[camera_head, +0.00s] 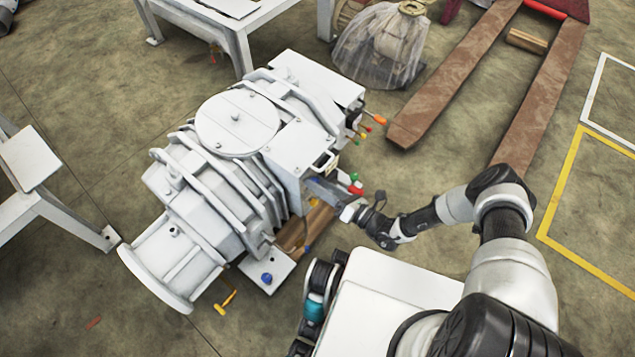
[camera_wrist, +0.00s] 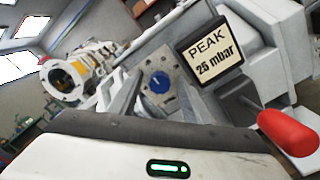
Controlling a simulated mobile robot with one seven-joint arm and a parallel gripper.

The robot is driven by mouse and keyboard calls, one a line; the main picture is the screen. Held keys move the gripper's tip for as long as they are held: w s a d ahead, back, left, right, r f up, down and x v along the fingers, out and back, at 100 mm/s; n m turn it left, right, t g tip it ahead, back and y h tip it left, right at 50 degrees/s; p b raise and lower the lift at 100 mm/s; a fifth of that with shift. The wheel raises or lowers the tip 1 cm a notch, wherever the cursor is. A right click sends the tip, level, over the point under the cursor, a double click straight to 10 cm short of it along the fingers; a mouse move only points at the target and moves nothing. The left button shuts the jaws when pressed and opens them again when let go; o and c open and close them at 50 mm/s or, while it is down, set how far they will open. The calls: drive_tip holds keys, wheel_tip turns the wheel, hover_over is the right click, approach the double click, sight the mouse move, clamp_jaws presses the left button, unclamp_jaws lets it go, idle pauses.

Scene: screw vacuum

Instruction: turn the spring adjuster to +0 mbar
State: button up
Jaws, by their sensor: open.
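A blue round knob (camera_wrist: 160,82), which looks like the spring adjuster, sits on a grey plate with small bolts in the wrist view. A light mark shows on its face, but I cannot read a setting there. A black-framed sign (camera_wrist: 208,52) beside it reads "PEAK 25 mbar". My gripper (camera_wrist: 162,101) is open, its two grey fingers to the left and right below the knob. I cannot tell whether they touch it. In the head view my gripper (camera_head: 325,190) is at the near side of the white screw vacuum (camera_head: 237,122), where the knob is not clearly visible.
A red-ended lever (camera_wrist: 288,132) stands close to the right of my gripper. Coloured handles (camera_head: 372,120) stick out from the machine's right side. A brown pallet jack (camera_head: 455,75) and a wrapped load (camera_head: 385,45) are behind. The floor to the right is mostly clear.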

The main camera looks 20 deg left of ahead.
drive_tip(key=c, duration=1)
drive_tip(key=shift+c, duration=0.2)
drive_tip(key=shift+s+n+b, duration=0.15)
drive_tip(key=shift+n+b, duration=0.2)
drive_tip(key=shift+n, duration=8.55)
